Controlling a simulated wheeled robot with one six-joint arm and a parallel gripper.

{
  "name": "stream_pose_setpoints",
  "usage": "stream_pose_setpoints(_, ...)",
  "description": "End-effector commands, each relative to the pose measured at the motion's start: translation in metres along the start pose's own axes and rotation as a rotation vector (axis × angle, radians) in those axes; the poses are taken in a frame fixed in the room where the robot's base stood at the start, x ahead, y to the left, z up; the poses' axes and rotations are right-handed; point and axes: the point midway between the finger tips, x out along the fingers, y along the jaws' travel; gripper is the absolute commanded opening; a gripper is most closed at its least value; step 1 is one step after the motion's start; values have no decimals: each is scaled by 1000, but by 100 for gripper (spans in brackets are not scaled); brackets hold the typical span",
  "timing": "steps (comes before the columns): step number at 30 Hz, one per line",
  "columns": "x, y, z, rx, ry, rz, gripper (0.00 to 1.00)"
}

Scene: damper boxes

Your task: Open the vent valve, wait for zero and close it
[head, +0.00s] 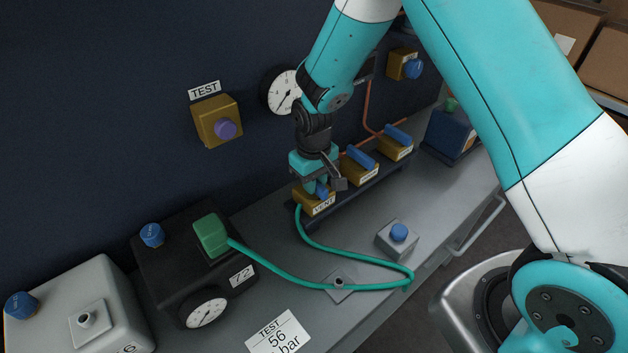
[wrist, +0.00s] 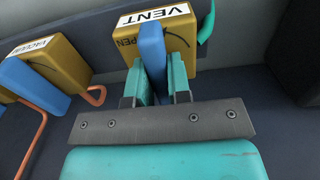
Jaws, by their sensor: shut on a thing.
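The vent valve (head: 316,206) is a yellow block labelled VENT, at the near end of a row of valves on the bench. It also shows at the top of the wrist view (wrist: 182,42). My gripper (head: 320,188) is shut on its blue handle (wrist: 152,50), with one teal finger on each side. Part of a dark word, reading "PEN", shows on the block left of the handle; the rest is hidden. A round white wall gauge (head: 281,92) is partly covered by my arm, and its reading is unclear.
Two more yellow valves with blue handles (head: 360,157) (head: 394,142) stand beyond the vent valve. A green hose (head: 330,285) loops across the bench to a black box (head: 165,265) with its own gauge (head: 207,313). A grey button box (head: 397,240) sits at the front.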

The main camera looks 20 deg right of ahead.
Motion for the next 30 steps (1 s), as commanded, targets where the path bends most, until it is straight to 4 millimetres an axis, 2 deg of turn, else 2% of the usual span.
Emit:
stream_pose_setpoints(1,-1,1,-2,5,5,2,23)
stream_pose_setpoints(3,-1,1,-1,4,4,2,39)
stream_pose_setpoints(4,-1,1,-1,4,4,2,44)
stream_pose_setpoints(12,-1,0,-1,1,2,1,44)
stream_pose_setpoints(17,-14,0,-2,1,5,1,44)
stream_pose_setpoints(20,-33,0,-2,1,9,1,44)
stream_pose_setpoints(30,-120,1,-1,2,9,1,44)
